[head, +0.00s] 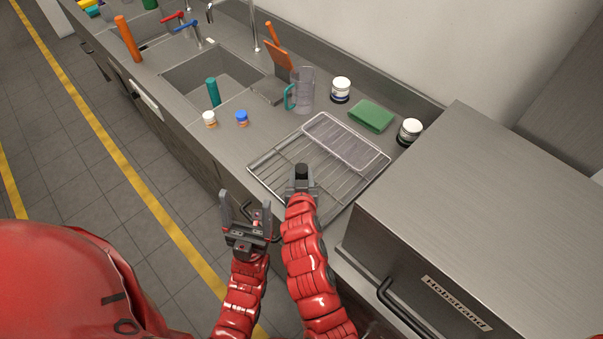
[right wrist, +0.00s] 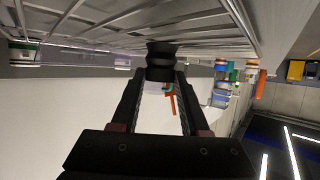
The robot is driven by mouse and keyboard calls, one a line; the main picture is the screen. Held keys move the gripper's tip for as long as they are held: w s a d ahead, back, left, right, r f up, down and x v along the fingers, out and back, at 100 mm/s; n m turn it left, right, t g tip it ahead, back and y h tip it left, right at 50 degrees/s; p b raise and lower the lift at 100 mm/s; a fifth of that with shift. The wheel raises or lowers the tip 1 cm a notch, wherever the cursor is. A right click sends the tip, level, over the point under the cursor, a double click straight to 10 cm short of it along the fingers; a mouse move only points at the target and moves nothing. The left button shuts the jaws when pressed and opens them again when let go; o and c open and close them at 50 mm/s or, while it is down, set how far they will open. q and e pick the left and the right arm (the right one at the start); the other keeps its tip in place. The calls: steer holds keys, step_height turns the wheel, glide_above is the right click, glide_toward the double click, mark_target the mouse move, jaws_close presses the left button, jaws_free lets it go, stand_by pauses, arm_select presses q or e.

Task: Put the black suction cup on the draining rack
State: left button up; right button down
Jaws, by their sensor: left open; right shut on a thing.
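The black suction cup (head: 302,170) is between the fingers of my right gripper (head: 301,186), which is shut on it. It also shows between the fingertips in the right wrist view (right wrist: 160,62), close against the wires of the draining rack (right wrist: 75,22). In the head view the cup is over the near part of the wire draining rack (head: 268,165); I cannot tell whether it touches the wires. My left gripper (head: 246,212) is open and empty, left of the right one and off the counter's front edge.
A clear shallow tray (head: 345,142) lies on the rack's far part. Two small bottles (head: 241,119) stand left of the rack. A large steel box (head: 480,190) stands to the right.

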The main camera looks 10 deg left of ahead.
steer(key=shift+f, duration=0.2)
steer(key=shift+c, duration=2)
jaws_free()
steer(key=shift+r, duration=0.1)
steer(key=shift+r, duration=0.1)
steer(key=b+v, duration=0.3)
steer(key=v, duration=0.7)
steer(key=shift+s+r, duration=0.2)
steer(key=shift+s, duration=0.15)
steer(key=shift+s+d+r+b, duration=0.2)
steer(key=shift+s+r+b, duration=0.15)
steer(key=shift+s, duration=0.2)
steer(key=shift+f, duration=0.1)
